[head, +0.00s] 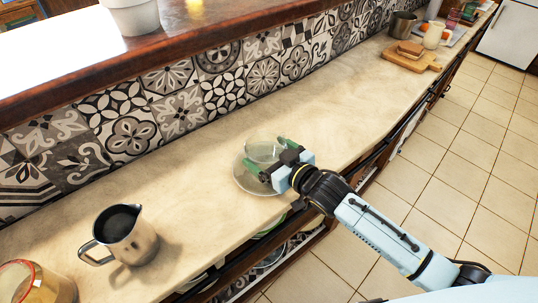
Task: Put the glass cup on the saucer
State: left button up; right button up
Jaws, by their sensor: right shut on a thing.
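A clear glass cup (262,147) is between the green fingers of my right gripper (266,158), which is shut on it. The cup is upright and over the pale saucer (241,179) on the counter. I cannot tell whether the cup touches the saucer or is held just above it. The gripper hides the right part of the saucer and the lower part of the cup. My left gripper is not in view.
On the counter (195,200), a metal pitcher (141,243) stands at the lower left, near a red-rimmed jar (38,287). A wooden board (412,60) and a metal pot (402,25) are at the far right end. The counter between board and saucer is clear. A tiled wall runs behind.

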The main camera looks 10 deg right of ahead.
jog(key=shift+f, duration=0.2)
jog(key=o, duration=0.8)
jog(key=shift+c, duration=0.2)
jog(key=shift+s+r, duration=0.15)
jog(key=p+v, duration=0.1)
jog(key=v, duration=1)
jog(key=shift+s+d, duration=0.2)
jog(key=shift+s, duration=0.1)
